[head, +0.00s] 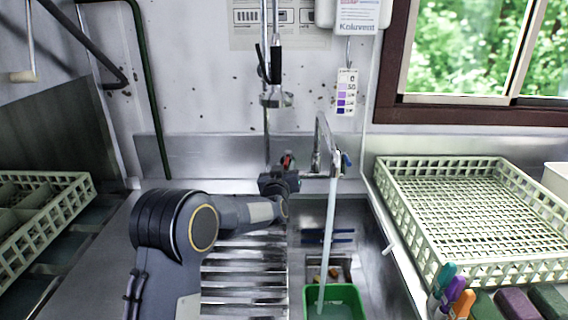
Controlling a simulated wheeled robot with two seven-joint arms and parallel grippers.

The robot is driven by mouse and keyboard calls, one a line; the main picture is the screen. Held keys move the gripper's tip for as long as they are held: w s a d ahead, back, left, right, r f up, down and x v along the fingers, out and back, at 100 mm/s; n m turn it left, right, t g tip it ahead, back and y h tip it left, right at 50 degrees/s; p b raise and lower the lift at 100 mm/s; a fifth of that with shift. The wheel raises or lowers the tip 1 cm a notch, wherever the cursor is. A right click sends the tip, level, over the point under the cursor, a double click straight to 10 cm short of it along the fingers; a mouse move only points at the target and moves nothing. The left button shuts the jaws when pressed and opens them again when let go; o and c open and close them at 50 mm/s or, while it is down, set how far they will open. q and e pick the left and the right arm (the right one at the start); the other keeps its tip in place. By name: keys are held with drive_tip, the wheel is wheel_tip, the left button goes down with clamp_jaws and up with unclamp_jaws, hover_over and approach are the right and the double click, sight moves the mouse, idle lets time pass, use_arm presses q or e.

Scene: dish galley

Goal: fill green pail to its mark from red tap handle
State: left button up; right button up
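The green pail (354,292) stands in the sink under the tap, at the bottom edge of the head view, partly cut off. A pale stream (329,225) runs from the tap spout (322,135) down into it. I cannot make out its mark or the water level clearly. The red tap handle (288,160) is at the left of the tap. My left gripper (285,173) is at this handle, overlapping its lower part; I cannot tell whether its fingers are closed on it. My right gripper is out of view.
A blue tap handle (347,160) is at the tap's right. A pale green dish rack (400,208) stands right of the sink, with markers (446,282) before it. Another rack (45,222) is at left. A slatted drainboard (243,284) lies beneath my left arm.

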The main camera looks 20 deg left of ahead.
use_arm(q)
drive_tip(key=shift+w+a, duration=0.1)
drive_tip(key=shift+w, duration=0.8)
clamp_jaws()
